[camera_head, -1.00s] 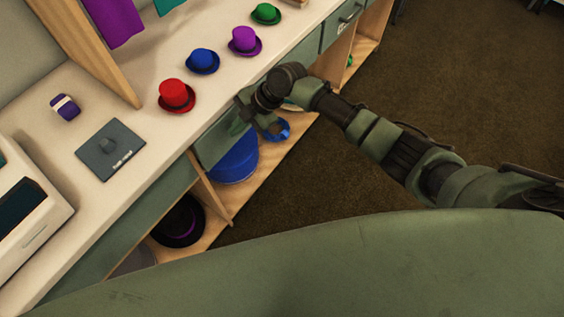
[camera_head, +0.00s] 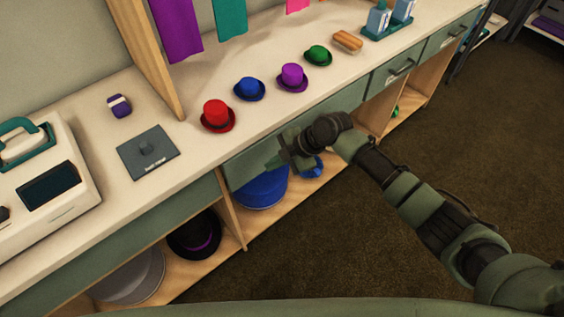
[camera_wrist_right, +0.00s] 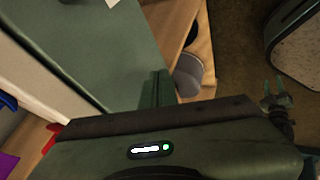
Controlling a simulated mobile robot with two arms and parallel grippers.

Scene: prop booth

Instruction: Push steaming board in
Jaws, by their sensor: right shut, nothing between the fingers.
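The green front panel under the counter (camera_head: 333,112), which I take to be the steaming board's front, shows in the head view; how far out it stands is unclear. My right gripper (camera_head: 276,161) is shut and empty, at the left part of this panel. In the right wrist view its green fingertips (camera_wrist_right: 161,88) are together, beside a broad green surface (camera_wrist_right: 95,45). I cannot tell whether they touch it. What looks like my left gripper (camera_wrist_right: 278,86) shows at the right edge of that view, its fingers apart.
A red hat (camera_head: 217,115), blue hat (camera_head: 249,88), purple hat (camera_head: 292,76) and green hat (camera_head: 318,55) stand on the counter (camera_head: 180,105). The brown floor on the right is clear.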

